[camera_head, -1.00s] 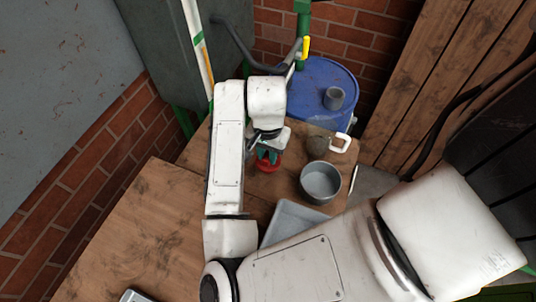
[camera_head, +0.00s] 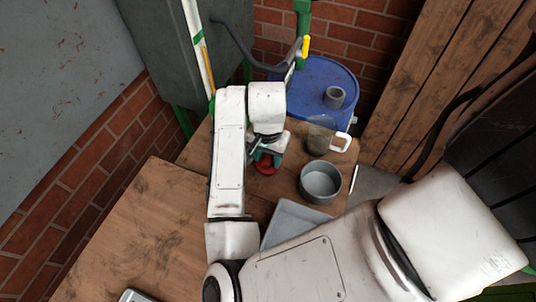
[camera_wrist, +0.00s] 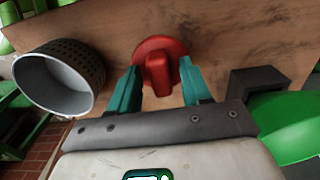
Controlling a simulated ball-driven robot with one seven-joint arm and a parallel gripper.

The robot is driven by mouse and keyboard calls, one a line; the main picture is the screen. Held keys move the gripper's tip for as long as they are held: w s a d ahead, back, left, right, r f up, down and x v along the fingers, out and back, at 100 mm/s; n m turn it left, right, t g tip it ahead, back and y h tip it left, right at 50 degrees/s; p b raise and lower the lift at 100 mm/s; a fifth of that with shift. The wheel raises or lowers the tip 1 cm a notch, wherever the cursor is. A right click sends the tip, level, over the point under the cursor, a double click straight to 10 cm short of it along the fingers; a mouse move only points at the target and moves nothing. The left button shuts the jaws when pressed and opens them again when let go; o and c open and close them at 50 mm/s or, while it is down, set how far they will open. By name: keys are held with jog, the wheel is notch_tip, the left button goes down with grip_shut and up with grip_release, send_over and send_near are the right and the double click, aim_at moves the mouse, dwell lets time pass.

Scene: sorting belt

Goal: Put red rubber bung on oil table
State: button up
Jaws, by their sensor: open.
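The red rubber bung (camera_head: 266,168) is on the wooden table, partly hidden below my gripper in the head view. In the wrist view the bung (camera_wrist: 157,73) shows a round red flange and a raised narrow grip. My gripper (camera_wrist: 158,80) is open, with one teal finger on each side of the grip and gaps visible between. In the head view my gripper (camera_head: 264,158) is mostly hidden by the arm. A blue drum (camera_head: 308,78) with a flat round top stands behind the table; I cannot tell whether it is the oil table.
A grey cup (camera_head: 335,98) stands on the drum. The wrist view shows a dotted dark cylinder (camera_wrist: 60,78) at left.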

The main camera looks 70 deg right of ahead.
notch_tip(320, 180, up, 12)
jog(key=p, duration=0.1)
jog(key=shift+r, duration=0.15)
dwell(0.3)
